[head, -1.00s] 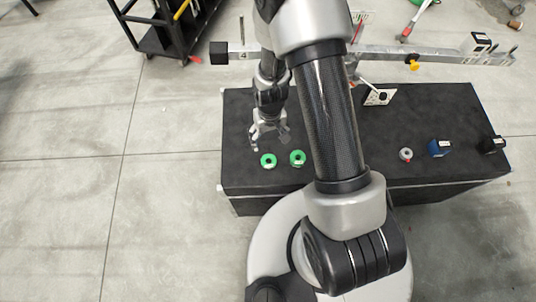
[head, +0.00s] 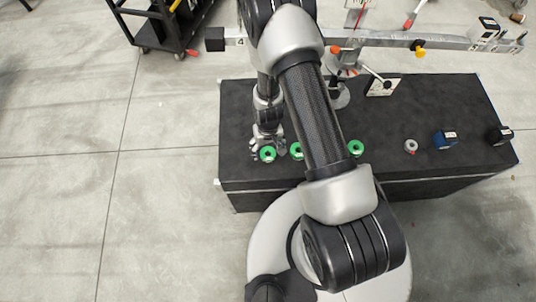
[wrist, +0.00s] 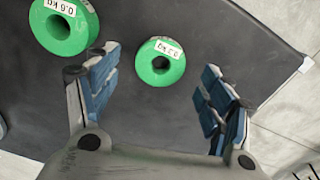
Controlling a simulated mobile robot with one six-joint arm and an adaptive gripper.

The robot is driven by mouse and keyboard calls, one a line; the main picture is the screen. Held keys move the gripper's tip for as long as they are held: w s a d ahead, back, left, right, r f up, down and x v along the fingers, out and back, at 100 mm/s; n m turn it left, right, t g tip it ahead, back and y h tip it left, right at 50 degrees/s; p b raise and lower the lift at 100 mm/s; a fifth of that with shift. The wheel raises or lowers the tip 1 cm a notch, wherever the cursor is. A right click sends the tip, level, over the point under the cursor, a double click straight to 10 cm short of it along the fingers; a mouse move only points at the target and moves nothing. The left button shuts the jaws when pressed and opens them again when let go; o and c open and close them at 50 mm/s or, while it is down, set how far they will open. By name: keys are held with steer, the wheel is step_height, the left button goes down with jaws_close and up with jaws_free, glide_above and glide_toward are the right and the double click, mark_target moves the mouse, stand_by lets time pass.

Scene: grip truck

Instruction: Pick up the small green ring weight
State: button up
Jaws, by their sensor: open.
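The small green ring weight (wrist: 160,62) lies flat on the black table top, with a white label on its rim and a dark centre hole. In the wrist view it sits between and just beyond the fingertips of my gripper (wrist: 157,75), which is open and empty. In the head view I take the leftmost green ring (head: 268,154) to be this one, with my gripper (head: 267,143) right behind it. A bigger green ring marked 0.6 kg (wrist: 65,25) lies to its left in the wrist view.
A grey ring (head: 411,146), a blue block (head: 445,140) and a black block (head: 498,135) stand farther right. A long beam (head: 385,40) crosses behind.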

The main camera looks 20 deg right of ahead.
step_height(320, 180, down, 3)
steer(key=shift+r+b, duration=0.15)
steer(key=shift+b, duration=0.45)
steer(key=shift+r, duration=0.1)
steer(key=shift+c, duration=0.3)
steer(key=c, duration=1.3)
step_height(320, 180, up, 28)
steer(key=p, duration=1.2)
steer(key=shift+f, duration=0.2)
steer(key=shift+f, duration=0.1)
